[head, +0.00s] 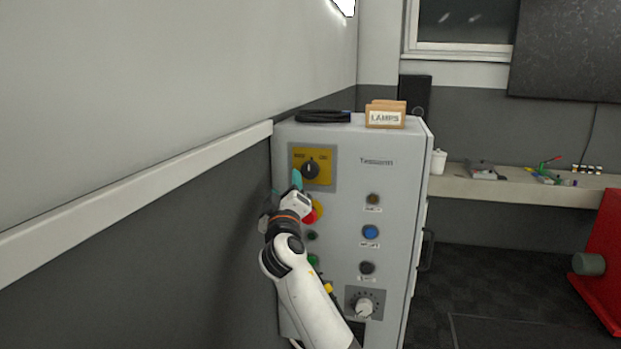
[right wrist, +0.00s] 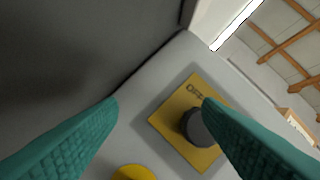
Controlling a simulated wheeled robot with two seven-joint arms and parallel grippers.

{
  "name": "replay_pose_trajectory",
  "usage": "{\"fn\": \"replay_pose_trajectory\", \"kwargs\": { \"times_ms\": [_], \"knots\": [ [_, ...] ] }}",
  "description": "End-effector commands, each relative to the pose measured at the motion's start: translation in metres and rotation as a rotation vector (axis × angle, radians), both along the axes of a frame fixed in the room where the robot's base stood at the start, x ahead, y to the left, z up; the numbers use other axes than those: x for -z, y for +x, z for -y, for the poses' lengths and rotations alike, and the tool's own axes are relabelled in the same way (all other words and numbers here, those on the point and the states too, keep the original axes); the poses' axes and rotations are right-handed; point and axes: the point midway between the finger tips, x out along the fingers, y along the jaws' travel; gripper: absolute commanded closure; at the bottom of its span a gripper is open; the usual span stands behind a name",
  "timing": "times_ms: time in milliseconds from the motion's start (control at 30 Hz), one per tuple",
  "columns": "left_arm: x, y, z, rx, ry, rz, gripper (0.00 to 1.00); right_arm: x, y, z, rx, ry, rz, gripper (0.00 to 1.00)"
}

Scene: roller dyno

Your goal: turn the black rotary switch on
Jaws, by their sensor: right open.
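The black rotary switch (head: 311,168) sits on a yellow plate (head: 327,158) near the top left of the grey cabinet front. In the right wrist view the switch (right wrist: 194,127) is partly hidden behind the right-hand finger, on the yellow plate (right wrist: 178,105), where part of a word starting with "O" shows. My right gripper (head: 297,180) is just below and left of the switch in the head view. I cannot tell whether a finger touches the switch. My left gripper is not in view.
The grey cabinet (head: 405,180) carries several buttons and a lower dial (head: 364,308). A red button (head: 315,211) lies close beside my right wrist. A wall runs along the cabinet's left side. A box labelled LAMPS (head: 385,115) and a dark item (head: 322,116) lie on top.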

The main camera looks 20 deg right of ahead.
Motion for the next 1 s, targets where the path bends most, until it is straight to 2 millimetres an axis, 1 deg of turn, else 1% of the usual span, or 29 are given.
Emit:
{"fn": "replay_pose_trajectory", "kwargs": {
  "times_ms": [1000],
  "knots": [
    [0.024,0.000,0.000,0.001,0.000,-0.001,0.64,0.027,-0.051,-0.045,-0.003,-0.001,0.003,0.41]
  ]
}}
